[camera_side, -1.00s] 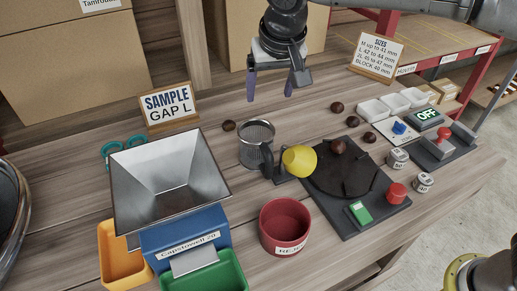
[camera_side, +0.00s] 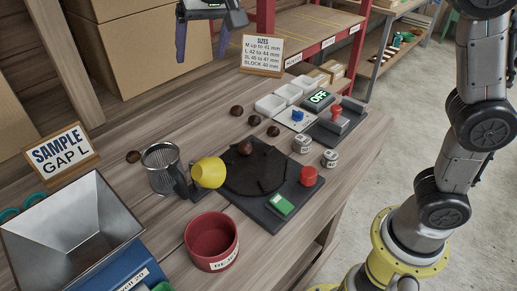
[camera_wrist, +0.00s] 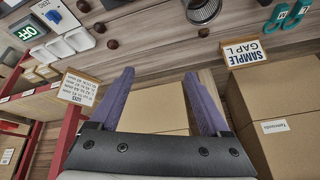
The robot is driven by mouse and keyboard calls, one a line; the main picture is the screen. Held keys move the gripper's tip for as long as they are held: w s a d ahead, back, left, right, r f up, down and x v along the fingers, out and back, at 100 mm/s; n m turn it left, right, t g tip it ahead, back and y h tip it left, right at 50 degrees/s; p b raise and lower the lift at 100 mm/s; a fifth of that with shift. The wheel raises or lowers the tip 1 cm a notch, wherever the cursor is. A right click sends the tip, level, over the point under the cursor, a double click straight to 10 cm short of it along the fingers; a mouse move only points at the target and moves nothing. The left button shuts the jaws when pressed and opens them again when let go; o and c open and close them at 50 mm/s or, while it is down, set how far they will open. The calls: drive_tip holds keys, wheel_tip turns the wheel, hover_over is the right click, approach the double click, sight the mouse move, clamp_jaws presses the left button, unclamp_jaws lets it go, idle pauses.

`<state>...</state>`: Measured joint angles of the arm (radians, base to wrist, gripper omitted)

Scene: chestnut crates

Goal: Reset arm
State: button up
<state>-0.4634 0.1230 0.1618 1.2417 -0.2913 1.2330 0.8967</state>
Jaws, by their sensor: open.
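My gripper (camera_side: 202,45) is raised at the top of the side view, above the back of the bench near the cardboard boxes. Its two purple fingers are apart with nothing between them. In the wrist view my gripper (camera_wrist: 159,74) shows both fingers spread, with a cardboard box (camera_wrist: 150,118) behind the gap. Several chestnuts lie on the wooden bench, one (camera_side: 133,157) beside the mesh cup (camera_side: 160,168). Another chestnut (camera_side: 245,147) rests on the black round plate (camera_side: 262,172).
A red bin (camera_side: 211,240) and metal hopper (camera_side: 70,235) stand in front. A SAMPLE GAP L sign (camera_side: 62,155) and a SIZES sign (camera_side: 262,55) stand on the bench. The panel display (camera_side: 319,98) reads OFF.

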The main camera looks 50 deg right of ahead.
drive_tip(key=s+d, duration=1.5)
drive_tip(key=s, duration=0.2)
drive_tip(key=s+f+n, duration=0.4)
drive_tip(key=s+f, duration=0.7)
drive_tip(key=f, duration=0.1)
drive_tip(key=shift+s+d+f+y, duration=0.3)
drive_tip(key=shift+d+f+y, duration=0.05)
drive_tip(key=shift+d+y, duration=0.05)
